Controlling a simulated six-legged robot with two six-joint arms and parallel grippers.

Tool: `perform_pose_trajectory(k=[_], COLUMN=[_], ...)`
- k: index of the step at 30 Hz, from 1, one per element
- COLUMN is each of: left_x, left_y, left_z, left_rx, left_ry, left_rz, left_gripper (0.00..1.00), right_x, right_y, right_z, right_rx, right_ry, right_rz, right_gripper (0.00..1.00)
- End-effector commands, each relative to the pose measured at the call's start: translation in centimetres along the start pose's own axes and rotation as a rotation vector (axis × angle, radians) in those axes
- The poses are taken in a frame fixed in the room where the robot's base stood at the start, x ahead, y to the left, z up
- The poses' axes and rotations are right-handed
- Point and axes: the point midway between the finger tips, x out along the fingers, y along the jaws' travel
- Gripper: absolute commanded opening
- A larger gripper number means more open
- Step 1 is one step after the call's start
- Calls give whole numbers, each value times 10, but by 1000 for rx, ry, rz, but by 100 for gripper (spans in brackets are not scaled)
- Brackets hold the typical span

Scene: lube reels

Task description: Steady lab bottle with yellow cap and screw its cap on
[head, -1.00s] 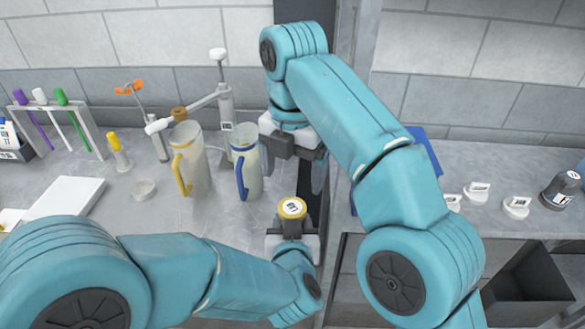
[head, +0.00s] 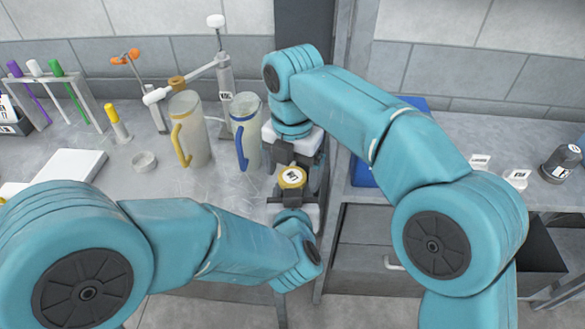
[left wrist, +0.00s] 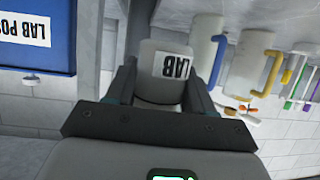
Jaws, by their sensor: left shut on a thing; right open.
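The lab bottle with the yellow cap (head: 292,178) is near the front edge of the bench in the head view. Its cap faces up with a white label on top. My left gripper (head: 292,203) is shut on the bottle from the front. In the left wrist view the pale bottle (left wrist: 162,62) with a LAB label sits between the left fingers (left wrist: 160,88). My right gripper (head: 298,160) is open and points down just behind and above the cap. Whether its fingers touch the cap cannot be told.
Two tall jugs, one with a yellow handle (head: 188,130) and one with a blue handle (head: 245,130), stand close on the left. A rack (head: 55,95), a white board (head: 65,172) and a small dish (head: 144,161) lie further left. A dark jar (head: 562,162) stands far right.

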Motion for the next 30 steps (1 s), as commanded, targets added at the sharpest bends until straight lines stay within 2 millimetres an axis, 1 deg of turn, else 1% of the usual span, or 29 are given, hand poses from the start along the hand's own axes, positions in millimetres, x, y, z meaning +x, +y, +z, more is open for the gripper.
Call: perform_pose_trajectory(k=[5,6,8,9,12,17,24,30], left_x=[0,0,0,0,0,0,0,0], left_y=[0,0,0,0,0,0,0,0], left_z=[0,0,0,0,0,0,0,0], left_rx=[0,0,0,0,0,0,0,0], left_ry=[1,1,1,1,1,1,1,1], left_rz=[0,0,0,0,0,0,0,0], left_gripper=[0,0,0,0,0,0,0,0], right_x=[0,0,0,0,0,0,0,0], right_y=[0,0,0,0,0,0,0,0], right_z=[0,0,0,0,0,0,0,0], right_rx=[1,1,0,0,0,11,271,298], right_ry=[0,0,0,0,0,0,0,0], right_rz=[0,0,0,0,0,0,-1,-1], right_gripper=[89,86,66,53,22,22,22,22])
